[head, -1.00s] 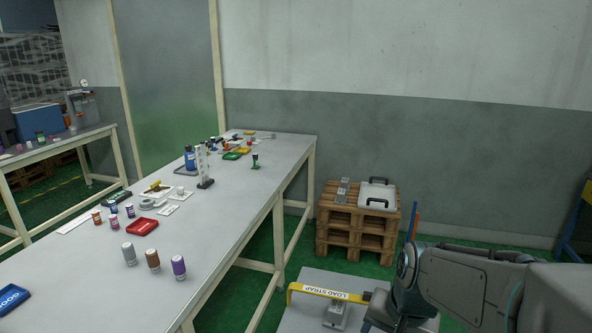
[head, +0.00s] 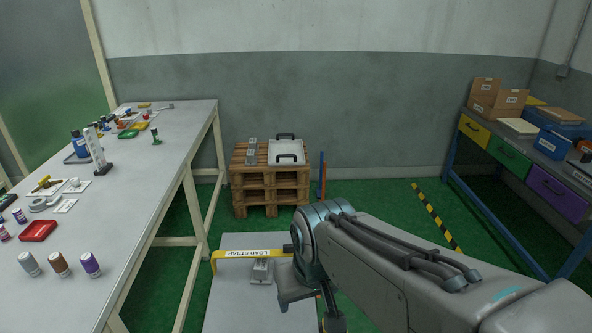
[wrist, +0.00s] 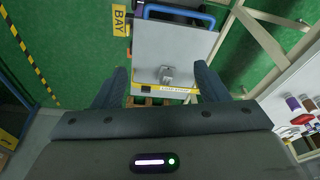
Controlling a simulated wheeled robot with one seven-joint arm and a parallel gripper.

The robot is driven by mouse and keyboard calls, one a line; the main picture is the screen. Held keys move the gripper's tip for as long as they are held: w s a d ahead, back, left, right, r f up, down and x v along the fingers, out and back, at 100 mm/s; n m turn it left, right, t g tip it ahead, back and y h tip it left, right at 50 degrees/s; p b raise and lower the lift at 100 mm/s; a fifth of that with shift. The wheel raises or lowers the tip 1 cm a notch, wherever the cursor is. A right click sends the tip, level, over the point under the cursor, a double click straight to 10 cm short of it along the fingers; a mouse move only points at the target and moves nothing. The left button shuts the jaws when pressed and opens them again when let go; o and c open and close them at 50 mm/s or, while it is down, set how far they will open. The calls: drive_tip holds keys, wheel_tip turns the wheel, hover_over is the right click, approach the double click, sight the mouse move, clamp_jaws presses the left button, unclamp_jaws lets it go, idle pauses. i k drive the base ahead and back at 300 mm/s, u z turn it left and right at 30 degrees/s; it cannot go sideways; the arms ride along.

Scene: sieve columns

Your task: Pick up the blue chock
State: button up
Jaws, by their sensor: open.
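I cannot make out a blue chock in either view. My gripper (wrist: 160,68) shows in the wrist view with its two dark fingers wide apart and nothing between them. It points down over a light grey platform (head: 240,310) that carries a yellow load strap (head: 250,254) along one edge. A small grey block-like fitting (head: 262,271) sits on the platform beside the strap. In the wrist view this fitting (wrist: 168,75) appears between the fingers, but below them and apart.
A long workbench (head: 150,190) with bottles and trays stands at left. A wooden pallet stack (head: 270,190) holds a white handled case (head: 286,153) and grey pieces. A blue-framed bench with coloured drawers (head: 508,155) is at right. Green floor lies between. A blue handle bar (wrist: 180,10) edges the platform.

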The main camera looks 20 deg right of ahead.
sight(318, 191)
drive_tip(key=k, duration=1)
drive_tip(key=z, duration=1.25)
drive_tip(key=i, duration=7)
drive_tip(key=u, duration=0.15)
